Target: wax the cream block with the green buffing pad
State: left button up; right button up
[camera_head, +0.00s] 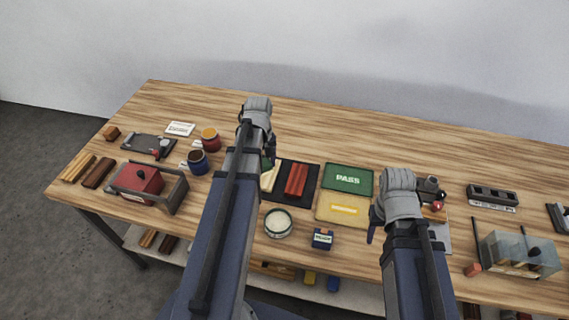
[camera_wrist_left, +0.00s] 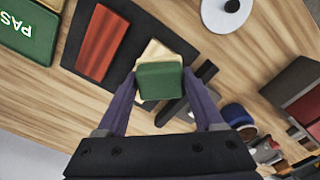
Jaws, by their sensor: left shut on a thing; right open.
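My left gripper (camera_wrist_left: 160,84) is shut on the green buffing pad (camera_wrist_left: 160,77). The pad is over the cream block (camera_wrist_left: 157,50) in the left wrist view; I cannot tell whether they touch. The cream block (camera_head: 269,178) lies on a black mat (camera_head: 311,181), partly hidden by my left arm in the head view. A sliver of the green pad (camera_head: 265,163) shows beside that arm. My right gripper (camera_head: 374,226) is open, largely hidden behind its own wrist, beside the yellow tray.
A red block (camera_head: 296,179) lies on the mat. A green PASS tray (camera_head: 347,179) and a yellow tray (camera_head: 343,208) are right of it. A round tin (camera_head: 279,223) and a blue box (camera_head: 322,239) stand in front. A red caddy (camera_head: 140,184) is at left.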

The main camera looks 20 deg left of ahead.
pick_arm(q)
jog(key=shift+w+a, duration=0.2)
jog(key=shift+d+f, duration=0.1)
